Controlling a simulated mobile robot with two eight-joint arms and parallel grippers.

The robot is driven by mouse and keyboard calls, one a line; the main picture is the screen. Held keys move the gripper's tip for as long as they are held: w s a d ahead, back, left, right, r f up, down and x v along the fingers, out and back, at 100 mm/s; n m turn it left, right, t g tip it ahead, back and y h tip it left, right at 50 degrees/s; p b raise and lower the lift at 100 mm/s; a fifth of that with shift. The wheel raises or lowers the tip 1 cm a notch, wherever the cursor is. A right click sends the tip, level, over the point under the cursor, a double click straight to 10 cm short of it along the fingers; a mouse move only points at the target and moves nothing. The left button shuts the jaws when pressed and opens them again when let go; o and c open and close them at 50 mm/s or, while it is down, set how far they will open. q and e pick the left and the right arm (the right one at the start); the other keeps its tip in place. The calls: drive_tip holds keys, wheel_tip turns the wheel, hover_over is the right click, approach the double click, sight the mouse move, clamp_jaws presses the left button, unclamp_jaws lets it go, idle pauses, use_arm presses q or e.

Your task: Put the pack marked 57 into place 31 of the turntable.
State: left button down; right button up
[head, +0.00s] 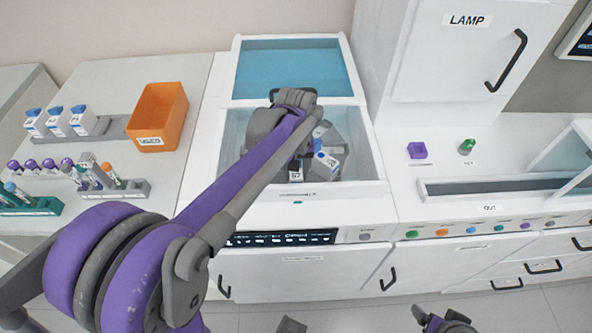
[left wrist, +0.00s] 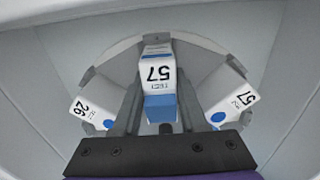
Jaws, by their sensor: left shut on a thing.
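The pack marked 57 (left wrist: 158,75) is white with a blue end. It is between the fingers of my left gripper (left wrist: 157,115), which is shut on it. In the head view the front of a pack (head: 296,174) shows below my left gripper (head: 297,158), inside the open bay of the white machine. The grey round turntable (left wrist: 108,58) lies below in the left wrist view. I cannot read place 31. Grey and purple parts of my right arm show at the bottom edge.
The bay's white walls (head: 375,150) stand close around my left gripper. A blue-tinted lid (head: 290,70) is behind. On the left counter are an orange bin (head: 157,115), white packs (head: 58,121) and tube racks (head: 30,207).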

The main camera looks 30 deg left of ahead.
use_arm(q)
drive_tip(key=shift+f, duration=0.15)
idle(0.4)
drive_tip(key=shift+c, duration=1.8)
unclamp_jaws()
wheel_tip(320, 180, up, 11)
drive_tip(key=shift+f+p, duration=0.1)
drive_tip(key=shift+p, duration=0.4)
